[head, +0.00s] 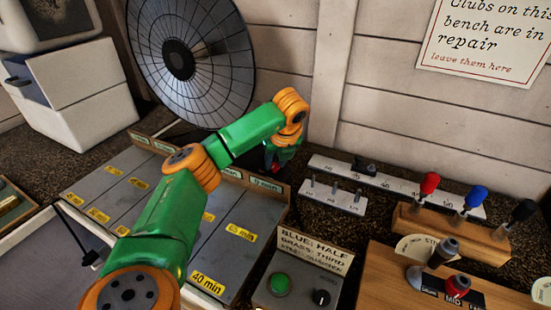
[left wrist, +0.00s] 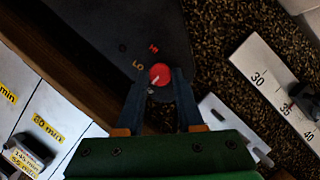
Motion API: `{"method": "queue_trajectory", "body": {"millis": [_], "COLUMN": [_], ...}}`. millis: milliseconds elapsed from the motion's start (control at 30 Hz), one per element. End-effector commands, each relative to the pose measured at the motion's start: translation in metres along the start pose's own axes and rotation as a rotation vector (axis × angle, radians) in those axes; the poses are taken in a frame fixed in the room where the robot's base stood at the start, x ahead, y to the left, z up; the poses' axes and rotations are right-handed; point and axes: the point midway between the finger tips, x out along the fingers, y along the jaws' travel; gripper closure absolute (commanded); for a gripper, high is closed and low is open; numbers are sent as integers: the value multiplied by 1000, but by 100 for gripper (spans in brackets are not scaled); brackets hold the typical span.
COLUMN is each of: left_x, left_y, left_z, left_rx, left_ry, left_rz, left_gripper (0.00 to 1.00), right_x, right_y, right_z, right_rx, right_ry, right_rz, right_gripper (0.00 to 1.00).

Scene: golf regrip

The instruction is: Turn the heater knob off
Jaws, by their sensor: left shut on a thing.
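The red heater knob (left wrist: 160,74) shows in the left wrist view on a dark panel (left wrist: 112,22). A pale pointer line on it slants to the lower left. The marks LO and HI are beside and above it. My left gripper (left wrist: 161,82) is shut on the knob, one dark finger on each side. In the head view my left arm reaches across the bench, and the left gripper (head: 281,155) is small and partly hidden near the back wall. The round meshed heater dish (head: 190,60) stands at the back left. My right gripper is not in view.
A timed rack (head: 130,190) with minute labels lies under my left arm. To the right are a ruler strip (head: 400,184), a wooden stand (head: 450,228) with red, blue and black knobs, and a control box (head: 300,275) with a green button. A white drawer unit (head: 75,95) stands far left.

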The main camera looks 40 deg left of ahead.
Motion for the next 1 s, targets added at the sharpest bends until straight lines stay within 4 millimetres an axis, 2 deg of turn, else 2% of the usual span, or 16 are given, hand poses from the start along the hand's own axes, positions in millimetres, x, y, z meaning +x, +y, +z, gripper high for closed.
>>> {"method": "queue_trajectory", "body": {"millis": [267,300,400,667,733,933,1000], "left_x": [0,0,0,-1,-6,-48,-64], "left_y": [0,0,0,0,-1,-1,0], "left_z": [1,1,1,0,0,0,2], "left_rx": [-2,-2,-2,0,0,-1,-1], "left_ry": [-3,-3,-3,-1,-2,-4,-4], "left_rz": [-1,-1,-1,-1,-3,-6,-3], "left_gripper": [100,55,34,34,34,34,34], "right_x": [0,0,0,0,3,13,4], "right_y": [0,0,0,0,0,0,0], "right_z": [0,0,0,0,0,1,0], "right_rx": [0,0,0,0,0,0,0], "right_ry": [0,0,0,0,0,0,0], "right_rz": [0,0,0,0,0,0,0], "right_gripper": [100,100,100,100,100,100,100]}}
